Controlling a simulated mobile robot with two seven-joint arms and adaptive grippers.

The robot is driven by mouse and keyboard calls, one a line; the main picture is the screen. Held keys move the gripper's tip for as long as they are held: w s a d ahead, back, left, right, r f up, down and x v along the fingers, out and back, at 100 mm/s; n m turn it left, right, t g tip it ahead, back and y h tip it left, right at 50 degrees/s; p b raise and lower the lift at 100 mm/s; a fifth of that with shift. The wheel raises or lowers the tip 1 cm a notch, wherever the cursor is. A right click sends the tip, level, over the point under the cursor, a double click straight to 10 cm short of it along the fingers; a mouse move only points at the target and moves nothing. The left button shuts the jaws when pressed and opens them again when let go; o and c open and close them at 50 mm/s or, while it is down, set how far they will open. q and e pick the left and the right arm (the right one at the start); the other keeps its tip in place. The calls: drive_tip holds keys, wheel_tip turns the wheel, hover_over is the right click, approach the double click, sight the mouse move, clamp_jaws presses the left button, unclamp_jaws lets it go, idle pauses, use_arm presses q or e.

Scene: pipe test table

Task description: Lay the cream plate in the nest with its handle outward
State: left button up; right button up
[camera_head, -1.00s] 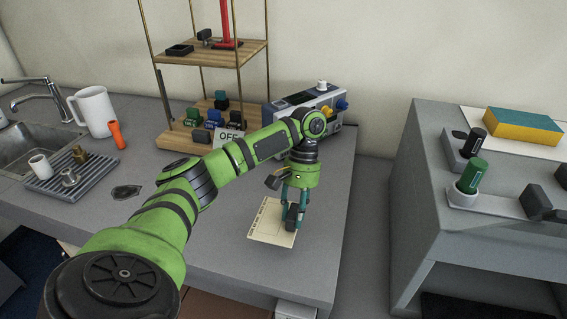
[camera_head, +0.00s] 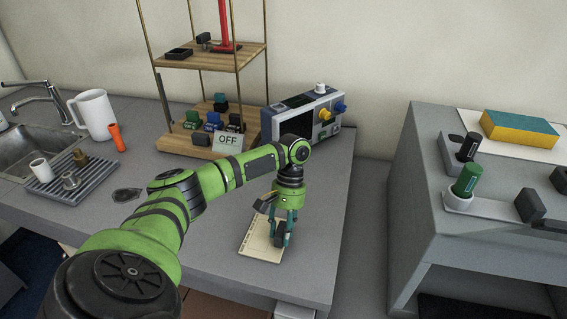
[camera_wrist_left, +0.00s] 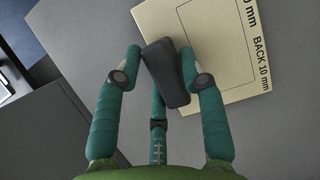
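The cream plate (camera_head: 257,243) is thin and flat, with printed markings, and appears to lie on the grey table near its front edge. Its dark block handle (camera_head: 279,240) stands near its right side. My left gripper (camera_head: 281,238) points down over the handle, with fingers on both sides of it. In the left wrist view the plate (camera_wrist_left: 215,40) shows "BACK 10 mm", and the handle (camera_wrist_left: 168,75) sits slanted between the spread fingers (camera_wrist_left: 162,68), with a small gap at the left one. I cannot make out the nest. My right gripper is out of view.
An instrument box (camera_head: 318,112) and a wooden shelf stand (camera_head: 215,143) with an OFF card (camera_head: 228,141) stand behind. A white jug (camera_head: 95,113), orange tube (camera_head: 117,136) and drain rack (camera_head: 70,178) are left. A grey bench (camera_head: 430,190) rises at right, past a gap.

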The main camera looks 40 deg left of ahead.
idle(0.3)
use_arm(q)
drive_tip(key=b+v, duration=0.1)
drive_tip(key=v, duration=0.3)
drive_tip(key=shift+w+r+b, duration=0.2)
drive_tip(key=shift+b, duration=0.1)
drive_tip(key=p+v, duration=0.1)
drive_tip(key=v, duration=0.7)
drive_tip(key=shift+p, duration=0.4)
drive_tip(key=shift+s+f, duration=0.1)
